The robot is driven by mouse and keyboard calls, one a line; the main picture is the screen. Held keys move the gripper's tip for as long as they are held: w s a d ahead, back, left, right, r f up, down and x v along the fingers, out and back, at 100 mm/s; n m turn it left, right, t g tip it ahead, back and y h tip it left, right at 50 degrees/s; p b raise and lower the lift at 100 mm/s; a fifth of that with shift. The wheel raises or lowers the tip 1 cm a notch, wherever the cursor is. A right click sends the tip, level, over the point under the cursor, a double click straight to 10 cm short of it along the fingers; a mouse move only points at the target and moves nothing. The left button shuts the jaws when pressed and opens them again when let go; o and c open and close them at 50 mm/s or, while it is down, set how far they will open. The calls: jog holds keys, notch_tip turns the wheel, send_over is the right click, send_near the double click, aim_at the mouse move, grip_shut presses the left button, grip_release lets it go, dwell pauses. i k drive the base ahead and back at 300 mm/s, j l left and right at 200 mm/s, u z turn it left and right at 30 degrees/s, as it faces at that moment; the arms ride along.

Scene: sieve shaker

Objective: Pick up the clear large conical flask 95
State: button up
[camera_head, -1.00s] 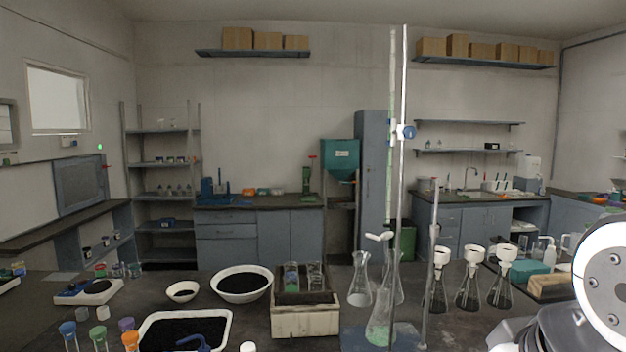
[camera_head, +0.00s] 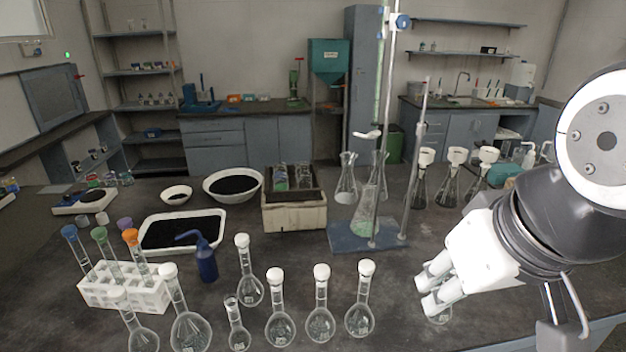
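Two clear conical flasks stand behind the burette stand: a left one (camera_head: 346,186) and a right one (camera_head: 379,168), partly hidden. A conical flask with green contents (camera_head: 364,218) is on the stand's blue base. I cannot read which flask is 95. My gripper (camera_head: 424,294) is at the right, above the bench and apart from these flasks, its two white fingers pointing left and down. The gap between the fingers is unclear.
Several round volumetric flasks (camera_head: 320,321) line the front bench. A blue wash bottle (camera_head: 206,260), a white tube rack (camera_head: 124,289) and a tray of black grains (camera_head: 182,232) are at left. Flasks with white funnels (camera_head: 448,186) stand behind my gripper. Bench between stand and gripper is clear.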

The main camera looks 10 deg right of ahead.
aim_at(361, 225)
jog(key=i+l+u, duration=0.1)
jog(key=u, duration=0.25)
jog(key=l+u, duration=0.7)
jog(key=i+j, duration=0.05)
jog(key=j, duration=0.05)
